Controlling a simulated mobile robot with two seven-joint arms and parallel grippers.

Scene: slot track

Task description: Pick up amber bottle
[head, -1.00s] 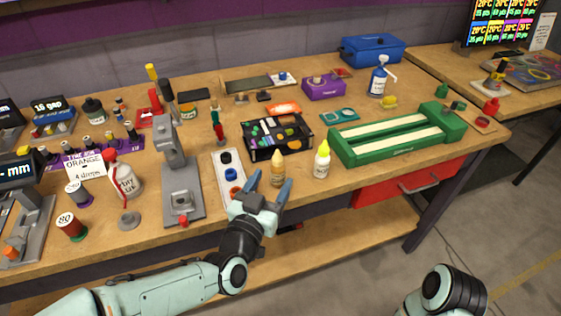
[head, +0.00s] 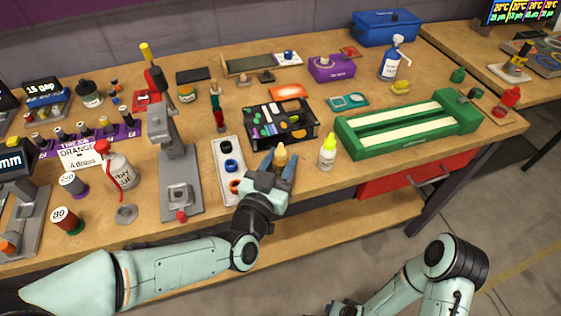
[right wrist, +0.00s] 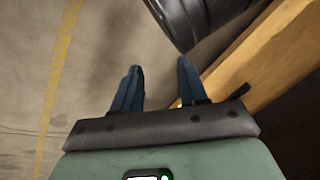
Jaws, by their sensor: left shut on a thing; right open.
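The amber bottle (head: 281,157) stands near the front edge of the workbench, its pale nozzle tip showing above my left gripper. My left gripper (head: 279,166) reaches in from the front with one blue finger on each side of the bottle and is shut on it. The gripper's body hides the lower part of the bottle, so I cannot tell whether it touches the bench. My right gripper (right wrist: 158,88) is open and empty in the right wrist view, over the floor beside the bench.
A white bottle with a yellow cap (head: 327,152) stands close to the right of the amber bottle. A white tray with round wells (head: 228,150) lies to the left. A black organiser box (head: 306,140) is behind, and a green slotted track (head: 350,145) is to the right.

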